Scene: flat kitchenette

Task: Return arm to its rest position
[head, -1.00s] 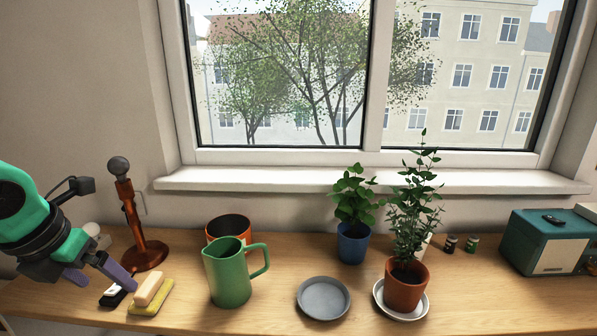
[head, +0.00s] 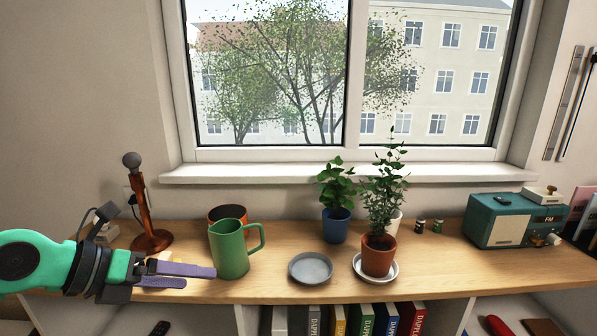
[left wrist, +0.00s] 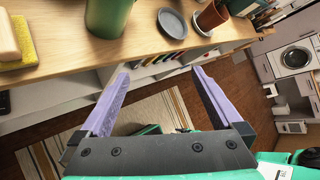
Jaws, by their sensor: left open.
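My left gripper (head: 200,276) comes in from the left in the head view, in front of the green pitcher at the counter's front edge. Its two purple fingers are apart with nothing between them. In the left wrist view the open fingers (left wrist: 155,95) point past the counter edge, with floor and rug below. My right gripper is in neither view.
The wooden counter (head: 440,280) carries a green pitcher (head: 232,250), an orange pot (head: 226,213), a grey saucer (head: 311,268), two potted plants and a teal radio (head: 492,220). A brown stand (head: 142,210) is behind my arm. A yellow sponge (left wrist: 22,50) lies at left in the wrist view.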

